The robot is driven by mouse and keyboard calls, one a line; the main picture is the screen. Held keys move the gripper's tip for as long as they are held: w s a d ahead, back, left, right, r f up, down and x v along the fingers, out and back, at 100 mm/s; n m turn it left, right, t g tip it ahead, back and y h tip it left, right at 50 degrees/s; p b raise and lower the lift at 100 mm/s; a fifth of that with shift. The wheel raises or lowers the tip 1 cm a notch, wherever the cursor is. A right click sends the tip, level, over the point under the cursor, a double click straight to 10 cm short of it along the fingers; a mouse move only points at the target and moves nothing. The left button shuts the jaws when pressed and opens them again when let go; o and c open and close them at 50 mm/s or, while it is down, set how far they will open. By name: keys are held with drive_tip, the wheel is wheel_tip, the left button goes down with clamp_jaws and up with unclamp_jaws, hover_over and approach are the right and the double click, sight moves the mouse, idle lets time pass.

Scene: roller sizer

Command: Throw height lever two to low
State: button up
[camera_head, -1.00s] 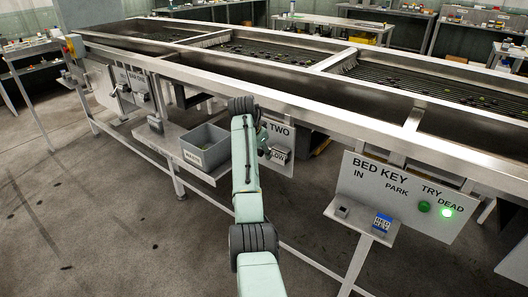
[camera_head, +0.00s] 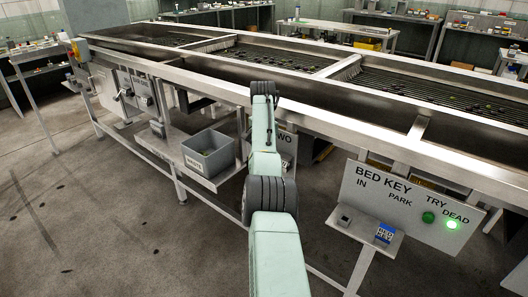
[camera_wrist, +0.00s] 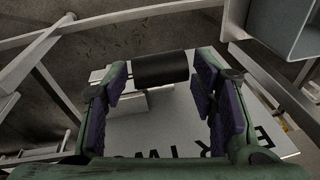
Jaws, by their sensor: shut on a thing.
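The panel of height lever two (camera_head: 285,146) hangs under the sizer's front rail, with "TWO" readable; my arm covers much of it. In the wrist view the pale panel (camera_wrist: 150,130) carries upside-down black letters. The lever's black cylindrical handle (camera_wrist: 160,68) lies crosswise between the tips of my gripper (camera_wrist: 160,76). The purple-padded fingers are shut on its two ends. In the head view my gripper and the handle are hidden behind my arm, and I cannot read the lever's position.
A grey waste bin (camera_head: 208,153) stands on a shelf left of my arm; its side shows in the wrist view (camera_wrist: 285,28). The bed key panel (camera_head: 405,205), with a lit green lamp, is at right. The sizer's steel rail (camera_head: 330,128) runs above. Frame bars surround the panel.

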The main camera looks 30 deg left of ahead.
drive_tip(key=shift+a+r, duration=0.2)
drive_tip(key=shift+a, duration=0.05)
drive_tip(key=o, duration=1.3)
drive_tip(key=shift+o, duration=1.2)
drive_tip(key=shift+w+a+f, duration=0.1)
drive_tip(key=shift+o, duration=0.5)
drive_tip(key=shift+d, duration=0.2)
drive_tip(key=v, duration=1.2)
